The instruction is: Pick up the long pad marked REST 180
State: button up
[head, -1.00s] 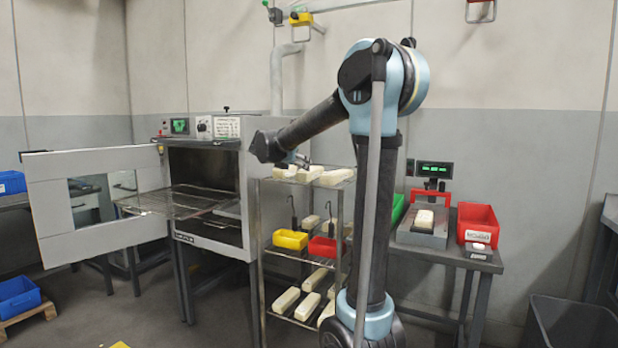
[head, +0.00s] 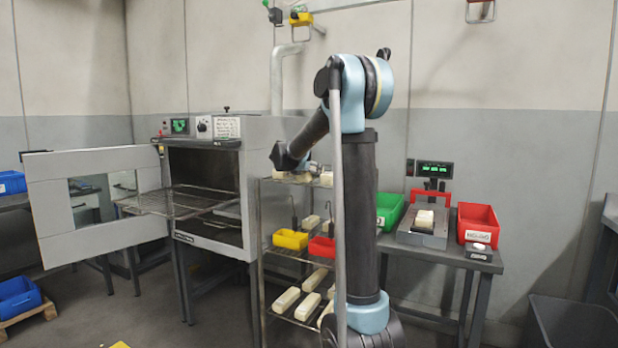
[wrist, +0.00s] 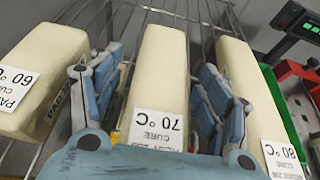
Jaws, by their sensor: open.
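Three long cream pads lie side by side on the rack's top wire shelf. In the wrist view the left pad (wrist: 40,75) is labelled CURE 60 °C, the middle pad (wrist: 160,70) CURE 70 °C, and the right pad (wrist: 245,90) CURE 80 °C. The middle label's word before its number looks like REST, but it is partly covered and I cannot read the number. My gripper (wrist: 162,70) is open, with one blue finger on each side of the middle pad. I cannot tell whether either finger touches it. In the head view my arm partly hides the top shelf.
The wire rack (head: 262,240) holds yellow (head: 290,239) and red (head: 322,247) bins and more pads below. An oven (head: 215,228) with its door open stands left. At right, a table (head: 450,258) carries a scale (head: 422,238) and bins. Neighbouring pads flank my fingers closely.

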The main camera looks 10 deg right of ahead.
jog(key=shift+x, duration=0.8)
jog(key=c, duration=1.2)
jog(key=shift+o, duration=0.2)
jog(key=shift+r, duration=0.1)
